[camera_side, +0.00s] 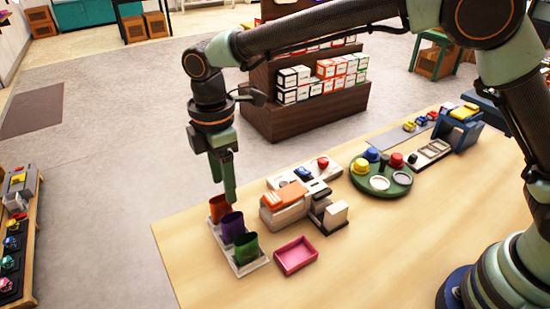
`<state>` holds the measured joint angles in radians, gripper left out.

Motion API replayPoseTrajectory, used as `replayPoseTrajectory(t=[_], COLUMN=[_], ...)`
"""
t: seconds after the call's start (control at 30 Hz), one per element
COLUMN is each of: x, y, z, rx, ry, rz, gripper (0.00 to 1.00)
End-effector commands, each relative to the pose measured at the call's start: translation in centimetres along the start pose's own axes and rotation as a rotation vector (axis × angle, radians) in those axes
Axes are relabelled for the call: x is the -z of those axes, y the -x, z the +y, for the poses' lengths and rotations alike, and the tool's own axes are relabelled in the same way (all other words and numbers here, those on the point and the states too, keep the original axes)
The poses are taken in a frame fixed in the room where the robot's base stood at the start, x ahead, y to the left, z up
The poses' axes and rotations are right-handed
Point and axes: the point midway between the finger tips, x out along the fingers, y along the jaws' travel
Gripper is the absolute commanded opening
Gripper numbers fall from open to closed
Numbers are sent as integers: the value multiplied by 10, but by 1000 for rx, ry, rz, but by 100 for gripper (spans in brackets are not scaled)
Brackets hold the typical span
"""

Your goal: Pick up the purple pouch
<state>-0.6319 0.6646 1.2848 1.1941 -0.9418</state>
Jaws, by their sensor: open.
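My gripper (226,196) points down just above the rack, over the orange and purple pouches. Its fingers are open and hold nothing that I can see. The fingertips end close to the top of the purple pouch and partly cover the orange one. I cannot tell whether they touch either pouch.
Right of the rack are a pink tray (296,256), a box with orange items (284,204) and a white block (336,214). A round green stand (395,188) with coloured knobs is farther right. The table's front left (185,250) is clear.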

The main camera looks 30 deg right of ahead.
Motion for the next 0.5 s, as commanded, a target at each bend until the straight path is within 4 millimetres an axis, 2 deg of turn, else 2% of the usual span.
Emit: replayPoseTrajectory(t=[0.1, 0.37, 0.5], x=[-1, -1, -4], y=[-20, -39, -57], z=[0, 0, -4], rx=[2, 0, 2], ry=[-2, -3, -3], rz=[-2, 0, -2], gripper=[62, 62, 62])
